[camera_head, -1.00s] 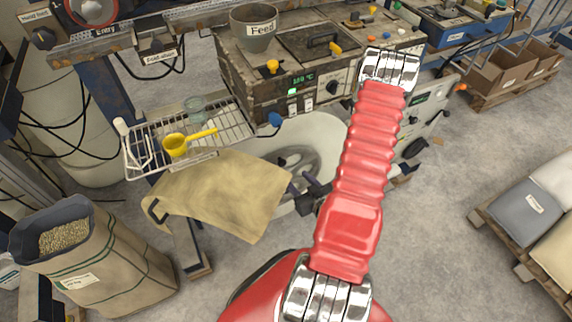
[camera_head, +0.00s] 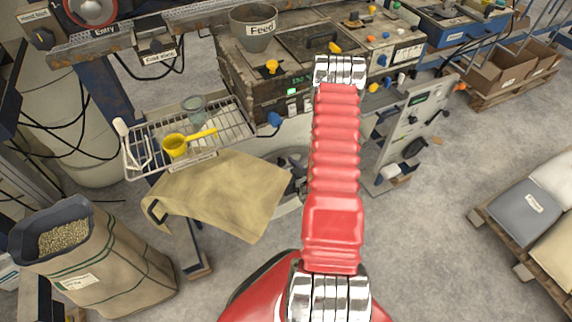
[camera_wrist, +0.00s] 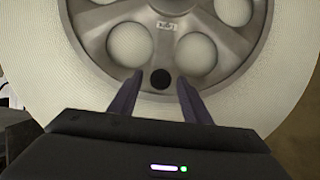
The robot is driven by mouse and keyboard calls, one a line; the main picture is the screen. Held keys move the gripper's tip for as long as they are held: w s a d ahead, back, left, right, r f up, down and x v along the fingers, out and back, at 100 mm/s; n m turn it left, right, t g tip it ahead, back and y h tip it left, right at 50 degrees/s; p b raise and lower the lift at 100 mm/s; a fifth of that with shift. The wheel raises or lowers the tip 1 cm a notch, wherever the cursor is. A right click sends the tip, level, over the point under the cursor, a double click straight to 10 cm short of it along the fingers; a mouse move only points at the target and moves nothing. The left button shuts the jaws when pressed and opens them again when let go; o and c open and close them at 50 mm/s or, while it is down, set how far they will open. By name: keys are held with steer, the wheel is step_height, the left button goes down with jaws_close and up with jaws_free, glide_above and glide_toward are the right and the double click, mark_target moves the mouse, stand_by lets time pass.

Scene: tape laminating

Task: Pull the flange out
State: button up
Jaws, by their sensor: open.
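In the wrist view the flange (camera_wrist: 162,52) is a grey metal disc with round holes and a small label. It sits against a large white roll (camera_wrist: 275,90). A black round knob (camera_wrist: 160,80) is low on the flange. My gripper (camera_wrist: 160,77) is open, its two dark purple fingers pointing at the flange on either side of the knob. I cannot tell whether they touch it. In the head view my red arm hides most of the flange, the roll and the gripper.
A machine with a feed hopper (camera_head: 253,27) stands behind. A grain sack (camera_head: 95,255) is at left. Floor at right is clear up to a pallet (camera_head: 523,250).

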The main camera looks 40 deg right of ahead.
steer(key=shift+c, duration=0.4)
jaws_close()
